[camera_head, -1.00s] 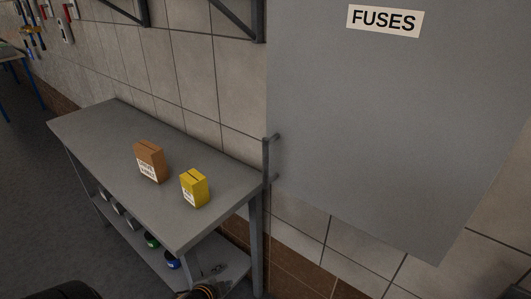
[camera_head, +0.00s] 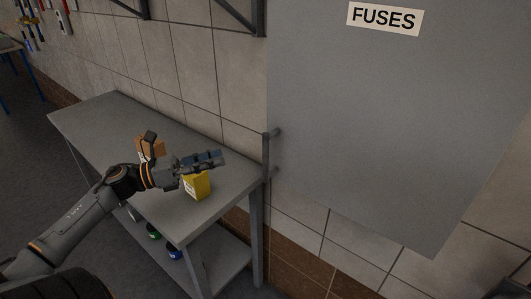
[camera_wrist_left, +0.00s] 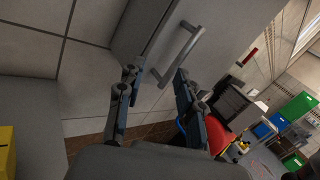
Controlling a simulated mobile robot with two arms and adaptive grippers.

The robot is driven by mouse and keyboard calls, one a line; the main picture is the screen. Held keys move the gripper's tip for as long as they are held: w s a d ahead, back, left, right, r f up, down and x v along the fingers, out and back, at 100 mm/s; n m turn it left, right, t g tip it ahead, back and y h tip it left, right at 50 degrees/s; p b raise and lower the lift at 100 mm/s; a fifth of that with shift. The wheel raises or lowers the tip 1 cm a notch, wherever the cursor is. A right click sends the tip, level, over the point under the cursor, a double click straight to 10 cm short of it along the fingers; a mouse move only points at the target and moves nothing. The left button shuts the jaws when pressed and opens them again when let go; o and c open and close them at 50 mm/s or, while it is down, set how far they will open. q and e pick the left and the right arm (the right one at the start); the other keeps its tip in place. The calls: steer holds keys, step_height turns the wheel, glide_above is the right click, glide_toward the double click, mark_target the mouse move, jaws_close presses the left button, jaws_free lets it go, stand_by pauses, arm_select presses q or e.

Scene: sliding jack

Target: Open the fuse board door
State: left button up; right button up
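The grey fuse board door (camera_head: 390,130) with its "FUSES" label (camera_head: 385,18) fills the upper right of the head view and looks shut. Its grey bar handle (camera_head: 266,156) stands out from the door's left edge. My left gripper (camera_head: 222,158) is to the left of the handle, above the workbench and apart from the handle. In the left wrist view the gripper (camera_wrist_left: 155,77) is open and empty, with its fingers spread. The handle (camera_wrist_left: 182,56) lies ahead of the fingers there, beside the board's edge. My right gripper is not in view.
The grey workbench (camera_head: 95,122) stands against the tiled wall below my left arm. A yellow box (camera_head: 198,187) and a brown box (camera_head: 150,147), partly hidden by the gripper, stand on it. Coloured containers sit on its lower shelf (camera_head: 225,262).

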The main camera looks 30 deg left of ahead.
arm_select(q)
steer(key=s+r+m+g+h, duration=0.2)
steer(key=m+g, duration=0.1)
steer(key=m, duration=0.1)
steer(key=m+p, duration=0.1)
steer(key=p, duration=0.3)
glide_above(266, 181)
steer(key=shift+w+a, duration=0.25)
steer(key=shift+w, duration=0.1)
steer(key=shift+c, duration=0.4)
jaws_close()
